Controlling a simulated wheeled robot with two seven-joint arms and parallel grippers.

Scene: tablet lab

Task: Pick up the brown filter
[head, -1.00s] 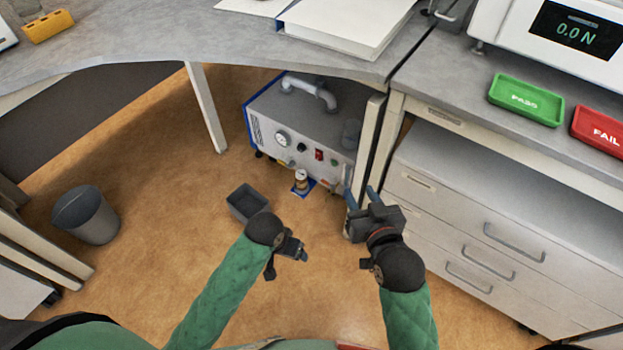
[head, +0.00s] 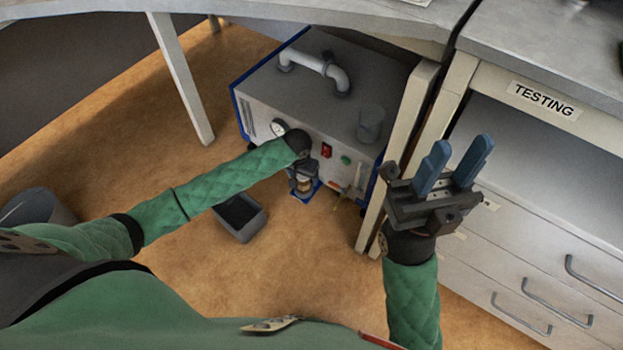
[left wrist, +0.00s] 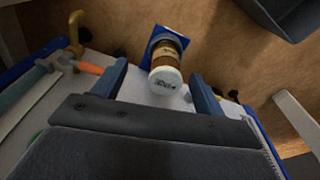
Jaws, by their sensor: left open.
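A dark grey open bin (head: 240,218) stands on the floor left of the filter. A grey wastebasket (head: 38,208) is at the far left. The desk edge overhangs the machine. The drawer cabinet (head: 530,290) closes off the right side. A brass tap (left wrist: 76,32) is beside the filter.

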